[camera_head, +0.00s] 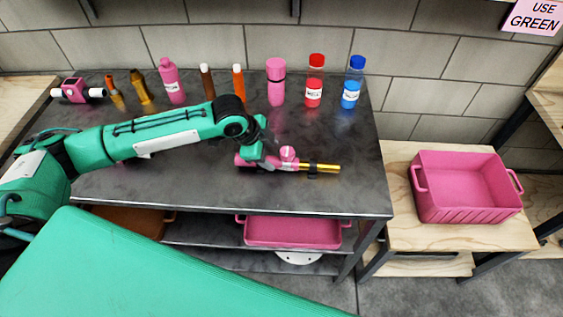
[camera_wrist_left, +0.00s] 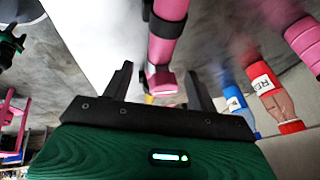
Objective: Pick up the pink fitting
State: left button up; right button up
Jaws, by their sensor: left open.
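A pink fitting (camera_head: 246,160) with a black band and a brass-coloured rod (camera_head: 325,168) lies on the dark metal bench, right of centre. My left gripper (camera_head: 268,161) is down over it and hides part of it. In the left wrist view, the pink tube (camera_wrist_left: 168,35) runs down toward the space between the open fingers of my left gripper (camera_wrist_left: 158,76). I cannot tell if the fingers touch it. Another pink block-shaped fitting (camera_head: 73,90) with white ends stands at the bench's far left. My right gripper is not in view.
The dark bench (camera_head: 345,195) has a back row of bottles, including a pink bottle (camera_head: 276,82), a red bottle (camera_head: 315,82) and a blue bottle (camera_head: 353,82). A pink crate (camera_head: 468,212) stands on a wooden table at the right. A pink tray (camera_head: 292,232) sits on the shelf below.

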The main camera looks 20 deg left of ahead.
aim_at(277, 160)
pick_arm(q)
jog(key=shift+p+x, duration=0.55)
jog(key=shift+x, duration=2.4)
jog(key=shift+a, duration=0.2)
jog(key=c, duration=1.2)
jog(key=shift+r, duration=0.1)
